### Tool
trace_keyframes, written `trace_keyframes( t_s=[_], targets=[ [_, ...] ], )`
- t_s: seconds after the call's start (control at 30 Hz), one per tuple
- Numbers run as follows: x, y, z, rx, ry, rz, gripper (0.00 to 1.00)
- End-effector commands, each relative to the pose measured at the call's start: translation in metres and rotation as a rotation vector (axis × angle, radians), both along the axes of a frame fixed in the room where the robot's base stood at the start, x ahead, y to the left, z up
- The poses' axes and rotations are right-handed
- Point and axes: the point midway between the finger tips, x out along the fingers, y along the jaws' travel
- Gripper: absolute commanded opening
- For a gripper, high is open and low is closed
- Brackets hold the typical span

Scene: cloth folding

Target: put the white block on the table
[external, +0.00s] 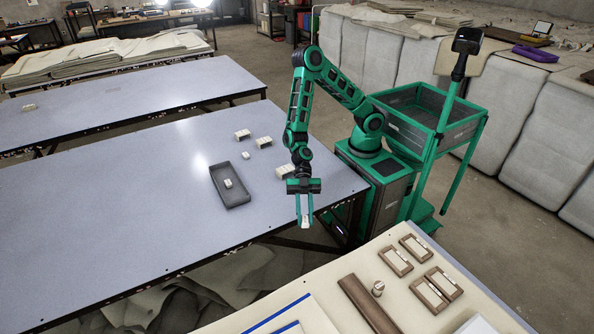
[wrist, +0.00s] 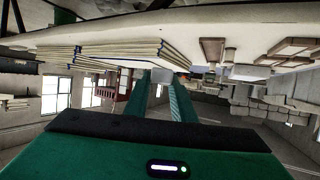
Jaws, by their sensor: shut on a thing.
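My gripper (external: 304,210) points down just past the front right edge of the large grey-blue table (external: 120,230). It is shut on a white block (external: 305,223), which sits between the fingertips. The wrist view is upside down and shows the same white block (wrist: 162,75) between the two green fingers (wrist: 160,92). The block is held in the air, apart from the table.
On the table are a dark grey tray (external: 240,196) with a small white piece (external: 228,184) in it, and several small pale blocks, such as one near the edge (external: 284,172). The table's left part is clear. A second table with wooden frames (external: 396,262) stands at the front right.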

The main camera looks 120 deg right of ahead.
Motion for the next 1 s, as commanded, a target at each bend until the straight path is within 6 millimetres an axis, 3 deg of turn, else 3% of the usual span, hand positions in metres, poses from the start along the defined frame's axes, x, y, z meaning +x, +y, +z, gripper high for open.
trace_keyframes(
  t_s=[0.1, 0.57, 1.0],
  targets=[
    [0.000, 0.043, -0.007, 0.001, -0.002, -0.005, 0.02],
    [-0.017, 0.183, -0.014, 0.002, -0.005, -0.071, 0.02],
    [-0.070, 0.302, -0.004, 0.003, -0.005, -0.135, 0.02]
  ],
)
